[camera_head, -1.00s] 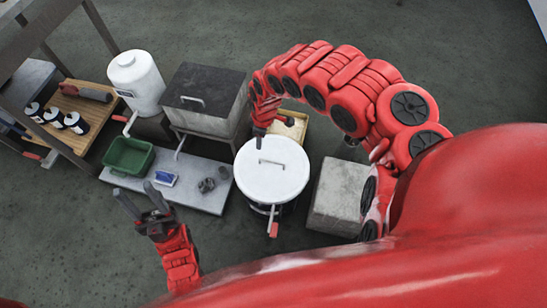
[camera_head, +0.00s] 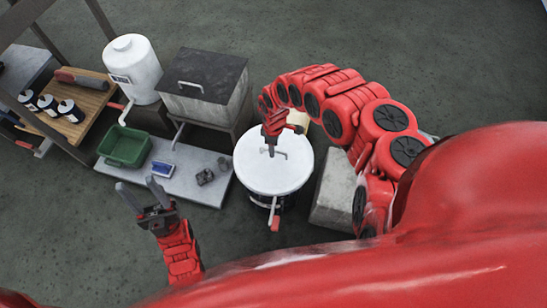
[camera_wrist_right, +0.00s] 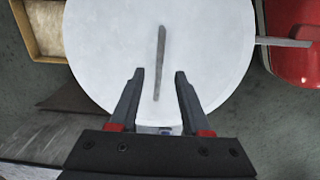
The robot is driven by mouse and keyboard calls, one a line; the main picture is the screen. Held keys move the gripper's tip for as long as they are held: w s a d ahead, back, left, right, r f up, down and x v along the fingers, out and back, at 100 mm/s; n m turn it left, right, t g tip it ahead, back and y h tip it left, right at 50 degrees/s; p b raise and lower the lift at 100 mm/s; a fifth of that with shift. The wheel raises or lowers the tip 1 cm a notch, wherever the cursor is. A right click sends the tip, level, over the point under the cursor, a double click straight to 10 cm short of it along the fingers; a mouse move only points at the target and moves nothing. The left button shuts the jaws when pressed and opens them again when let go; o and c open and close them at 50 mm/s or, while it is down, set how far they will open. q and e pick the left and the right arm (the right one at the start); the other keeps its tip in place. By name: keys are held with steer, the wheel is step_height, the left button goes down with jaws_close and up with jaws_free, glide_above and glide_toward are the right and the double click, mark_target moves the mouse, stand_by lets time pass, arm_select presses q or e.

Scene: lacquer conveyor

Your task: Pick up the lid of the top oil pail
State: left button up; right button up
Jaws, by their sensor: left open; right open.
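The round white lid (camera_head: 283,174) covers a dark pail (camera_head: 285,200) in the middle of the head view. The lid also fills much of the right wrist view (camera_wrist_right: 105,45). Its grey bar handle (camera_wrist_right: 160,60) stands across the lid's middle. My right gripper (camera_head: 270,148) is over the lid near the handle. In the right wrist view its two open fingers (camera_wrist_right: 156,73) are either side of the handle's near end, with nothing held. I cannot tell the height of the fingers above the lid. My left gripper (camera_head: 143,194) is open and empty at the lower left, away from the pail.
A green bin (camera_head: 124,147) and a blue-and-white item (camera_head: 162,169) are on a low grey slab (camera_head: 207,190). A white tank (camera_head: 132,68) and a dark-lidded metal box (camera_head: 203,75) stand behind. A grey block (camera_head: 334,193) is right of the pail.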

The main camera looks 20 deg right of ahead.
steer(key=shift+w+f+b, duration=0.1)
steer(key=shift+f+b, duration=0.25)
steer(key=shift+f, duration=1.45)
steer(key=shift+f, duration=0.2)
jaws_close()
stand_by(0.5)
